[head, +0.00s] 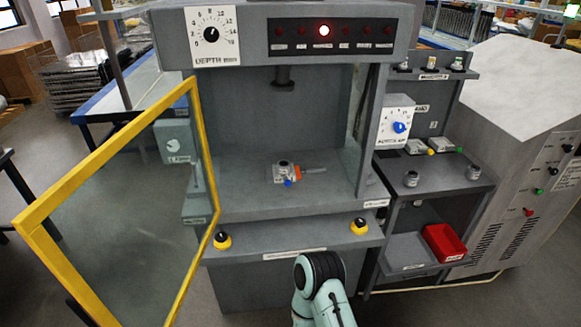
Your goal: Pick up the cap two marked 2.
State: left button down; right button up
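I cannot make out a mark 2 on any part in the head view, so I cannot tell which one is cap two. Two small grey round parts stand apart on the right-hand shelf, one on the left (411,179) and one on the right (473,172). Three small items stand on the upper rack, a left one (403,64), a middle one (432,62) and a right one (457,63); their marks are too small to read. A rounded link of one of my arms shows at the bottom centre. Neither of my grippers is in view.
The yellow-framed door (204,150) of the grey press (300,205) stands open at left. A fixture with a blue knob and orange handle (284,174) sits inside. Yellow-ringed buttons (222,240) flank the front ledge. A red bin (444,243) sits below the right shelf.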

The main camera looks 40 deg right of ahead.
aim_at(281, 169)
jog(key=k+l, duration=0.1)
jog(key=l, duration=0.35)
jog(key=k+l, duration=0.1)
jog(key=l, duration=0.3)
jog(key=k+l, duration=0.1)
jog(key=l, duration=0.35)
jog(key=k+l+u, duration=0.1)
jog(key=l, duration=0.3)
jog(key=k+l, duration=0.1)
jog(key=l, duration=0.35)
